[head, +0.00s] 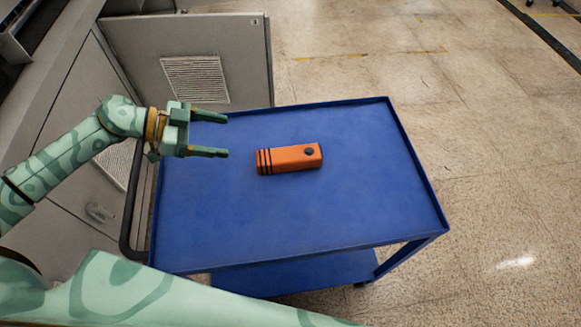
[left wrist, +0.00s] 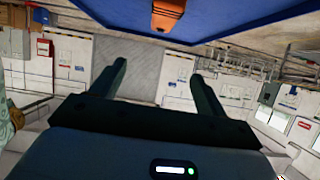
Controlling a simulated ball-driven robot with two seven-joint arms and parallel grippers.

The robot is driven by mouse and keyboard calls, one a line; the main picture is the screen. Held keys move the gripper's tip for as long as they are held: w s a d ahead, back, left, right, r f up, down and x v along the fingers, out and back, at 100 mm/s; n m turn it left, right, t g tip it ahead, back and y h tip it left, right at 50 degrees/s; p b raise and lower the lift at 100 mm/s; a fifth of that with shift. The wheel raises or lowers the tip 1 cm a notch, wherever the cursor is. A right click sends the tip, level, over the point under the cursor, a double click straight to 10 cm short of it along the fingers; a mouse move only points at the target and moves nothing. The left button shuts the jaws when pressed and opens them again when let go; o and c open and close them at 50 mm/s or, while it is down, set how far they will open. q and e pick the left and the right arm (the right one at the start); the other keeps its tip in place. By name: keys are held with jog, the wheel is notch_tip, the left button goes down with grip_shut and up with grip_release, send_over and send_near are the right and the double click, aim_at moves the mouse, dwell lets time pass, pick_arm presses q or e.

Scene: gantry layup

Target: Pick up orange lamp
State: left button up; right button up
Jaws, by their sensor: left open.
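The orange lamp (head: 295,159) lies on its side on the blue cart top (head: 340,215) in the head view. It is a small orange block with black stripes at its left end and a black round knob near its right end. My left gripper (head: 226,135) is open and empty to the left of the lamp, with a clear gap between them. Its fingers point right, toward the lamp's side of the cart. In the left wrist view, the lamp (left wrist: 168,14) shows at the top edge, partly cut off, beyond the open fingers (left wrist: 158,82). My right gripper is not in view.
The cart has a raised rim and a black handle (head: 128,215) on its left. A lower blue shelf (head: 300,275) shows beneath. Grey cabinets with vents (head: 195,79) stand behind and left. The cart top around the lamp is clear. Open floor (head: 500,180) lies to the right.

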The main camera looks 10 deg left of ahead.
pick_arm(q)
notch_tip(320, 180, down, 4)
jog(key=b, duration=0.4)
send_near(284, 154)
jog(key=x, duration=0.4)
jog(key=shift+d, duration=0.35)
jog(key=b+x, duration=0.1)
jog(key=x, duration=0.1)
jog(key=b+x, duration=0.1)
jog(key=x, duration=0.1)
jog(key=shift+w+d+f, duration=0.2)
jog(key=shift+f, duration=0.2)
jog(key=shift+w+d, duration=0.1)
jog(key=shift+d, duration=0.1)
jog(key=shift+r, duration=0.1)
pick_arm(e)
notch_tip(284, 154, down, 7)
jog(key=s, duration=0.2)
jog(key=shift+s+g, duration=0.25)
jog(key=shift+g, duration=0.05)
pick_arm(q)
jog(key=c, duration=1.2)
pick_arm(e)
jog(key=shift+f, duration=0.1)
